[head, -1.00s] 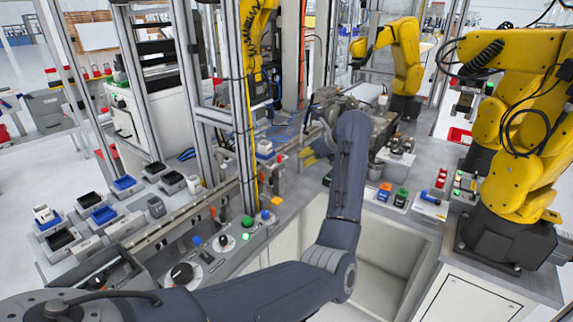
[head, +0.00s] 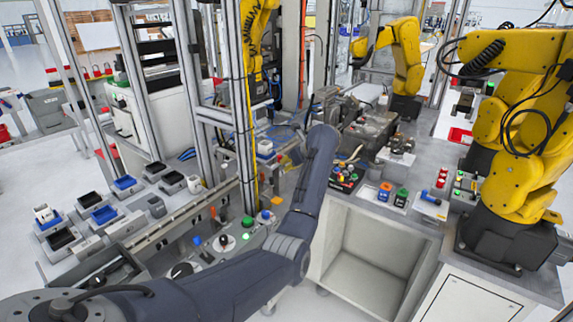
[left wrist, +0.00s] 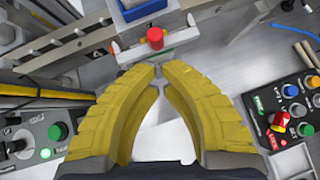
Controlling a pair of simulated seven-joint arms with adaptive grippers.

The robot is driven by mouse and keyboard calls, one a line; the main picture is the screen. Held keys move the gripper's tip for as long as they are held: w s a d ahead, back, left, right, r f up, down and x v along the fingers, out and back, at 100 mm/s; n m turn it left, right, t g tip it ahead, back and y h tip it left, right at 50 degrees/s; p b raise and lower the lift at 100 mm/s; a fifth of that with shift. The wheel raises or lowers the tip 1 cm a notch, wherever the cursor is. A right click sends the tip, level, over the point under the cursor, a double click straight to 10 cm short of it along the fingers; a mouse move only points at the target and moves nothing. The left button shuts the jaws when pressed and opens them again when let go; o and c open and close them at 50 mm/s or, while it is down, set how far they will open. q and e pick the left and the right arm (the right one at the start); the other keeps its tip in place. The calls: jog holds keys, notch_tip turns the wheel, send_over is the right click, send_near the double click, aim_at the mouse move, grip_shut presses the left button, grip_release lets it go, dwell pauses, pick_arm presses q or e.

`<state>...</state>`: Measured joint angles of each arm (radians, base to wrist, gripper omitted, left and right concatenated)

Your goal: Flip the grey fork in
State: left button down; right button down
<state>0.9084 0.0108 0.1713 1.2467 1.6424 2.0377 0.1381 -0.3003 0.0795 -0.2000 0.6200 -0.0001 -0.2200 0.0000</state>
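My left gripper (left wrist: 158,74) has two curved yellow fingers whose tips almost meet in the left wrist view. A small grey patch shows between the tips; I cannot tell whether it is a part or background. I cannot pick out the grey fork for certain in either view. A red cylindrical knob (left wrist: 155,39) stands just beyond the fingertips, below a blue tray. My right gripper is not in view.
A black button panel (left wrist: 288,108) with a red knob lies to the right in the left wrist view. A grey control box (left wrist: 32,140) with green buttons is at the lower left. Aluminium rails (left wrist: 80,42) run along the left. Bare grey worktop (left wrist: 205,75) lies between.

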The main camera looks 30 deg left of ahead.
aim_at(280, 167)
pick_arm(q)
jog(key=shift+w+a, duration=0.25)
jog(key=shift+a, duration=0.35)
jog(key=shift+w+a, duration=0.1)
jog(key=shift+a, duration=1.3)
